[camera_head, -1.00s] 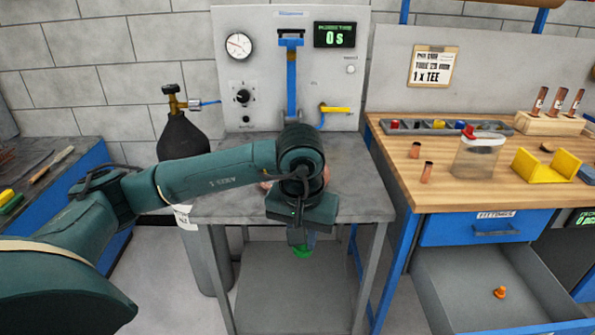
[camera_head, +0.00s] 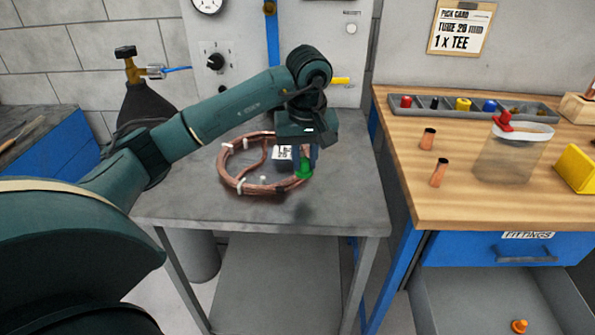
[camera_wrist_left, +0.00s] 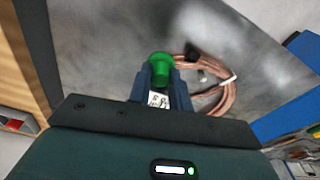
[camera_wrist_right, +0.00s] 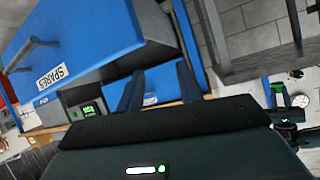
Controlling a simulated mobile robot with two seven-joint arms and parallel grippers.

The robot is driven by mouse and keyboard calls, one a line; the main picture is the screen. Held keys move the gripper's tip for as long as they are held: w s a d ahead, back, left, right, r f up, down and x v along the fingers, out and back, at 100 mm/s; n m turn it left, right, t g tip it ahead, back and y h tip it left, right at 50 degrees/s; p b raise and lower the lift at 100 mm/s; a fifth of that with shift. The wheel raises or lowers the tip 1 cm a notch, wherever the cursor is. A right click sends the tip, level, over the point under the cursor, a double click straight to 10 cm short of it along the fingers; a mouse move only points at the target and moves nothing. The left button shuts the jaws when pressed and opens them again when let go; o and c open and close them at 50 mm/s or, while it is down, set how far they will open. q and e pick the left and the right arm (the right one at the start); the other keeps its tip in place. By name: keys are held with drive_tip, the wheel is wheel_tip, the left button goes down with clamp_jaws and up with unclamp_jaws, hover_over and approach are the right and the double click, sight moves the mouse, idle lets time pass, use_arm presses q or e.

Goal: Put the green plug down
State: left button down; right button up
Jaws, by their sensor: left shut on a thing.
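The green plug (camera_head: 305,168) is held in my left gripper (camera_head: 298,160), which is shut on it over the grey metal table (camera_head: 345,200). In the left wrist view the plug (camera_wrist_left: 160,66) sits between the two fingertips. A coil of copper tube (camera_head: 240,185) with white ties and a paper tag lies on that table, behind and left of the plug. I cannot tell whether the plug touches the coil. My right gripper (camera_wrist_right: 158,88) shows only in the right wrist view, its fingers apart and nothing between them, facing blue drawers.
The front and right of the grey table are bare. An open drawer (camera_head: 490,295) holds an orange fitting (camera_head: 519,326).

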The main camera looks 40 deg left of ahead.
sight(305, 171)
use_arm(q)
wheel_tip(305, 171, down, 6)
drive_tip(key=shift+s+d+r, duration=0.1)
drive_tip(key=shift+s+r, duration=0.05)
drive_tip(key=shift+r, duration=0.1)
drive_tip(key=shift+f, duration=0.1)
drive_tip(key=c, duration=1.3)
unclamp_jaws()
drive_tip(key=shift+w, duration=0.2)
